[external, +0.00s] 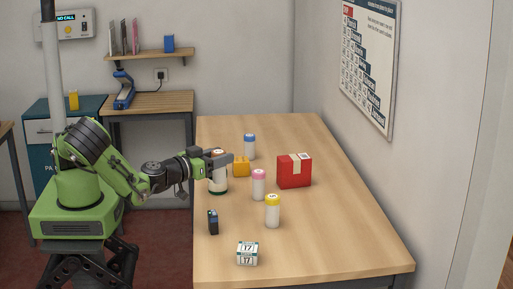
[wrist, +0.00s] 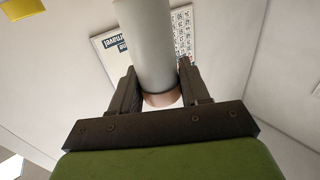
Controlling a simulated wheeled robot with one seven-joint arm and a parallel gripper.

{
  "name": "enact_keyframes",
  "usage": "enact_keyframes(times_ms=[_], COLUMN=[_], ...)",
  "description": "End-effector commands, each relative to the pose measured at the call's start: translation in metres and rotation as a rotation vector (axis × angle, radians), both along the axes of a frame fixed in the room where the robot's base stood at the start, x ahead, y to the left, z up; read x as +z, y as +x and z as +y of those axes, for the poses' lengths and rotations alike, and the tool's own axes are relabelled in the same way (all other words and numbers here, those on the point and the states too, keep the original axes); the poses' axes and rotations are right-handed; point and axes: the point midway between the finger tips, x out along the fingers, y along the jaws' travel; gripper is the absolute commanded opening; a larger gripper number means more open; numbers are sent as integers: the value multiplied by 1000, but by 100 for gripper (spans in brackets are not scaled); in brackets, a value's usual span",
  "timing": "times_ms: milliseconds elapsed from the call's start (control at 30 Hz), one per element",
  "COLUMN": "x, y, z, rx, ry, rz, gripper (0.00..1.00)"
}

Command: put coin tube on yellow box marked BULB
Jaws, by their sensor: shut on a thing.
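My gripper (external: 224,161) is shut around a pale tube (external: 219,172) near its top, over the left part of the table. The tube is upright, with a brownish top and a dark green band at its foot; I cannot tell if it touches the table. In the wrist view, the fingers (wrist: 157,72) flank the grey-white tube (wrist: 147,35), whose copper-coloured end shows between them.
Tubes with blue (external: 249,147), pink (external: 259,186) and yellow (external: 272,211) caps stand nearby on the table (external: 340,238). A red box (external: 294,171) is to the right. A dark device (external: 213,222) and a calendar block (external: 247,254) are in front. Free room lies right.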

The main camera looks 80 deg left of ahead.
Motion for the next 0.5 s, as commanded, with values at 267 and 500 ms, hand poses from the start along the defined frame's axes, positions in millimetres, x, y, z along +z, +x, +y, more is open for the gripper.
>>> enact_keyframes(times_ms=[267,500], x=[-5,30], y=[53,78], z=[95,198], rx=[38,49], ry=[-2,-4], rz=[-5,-14], gripper=[10,10])
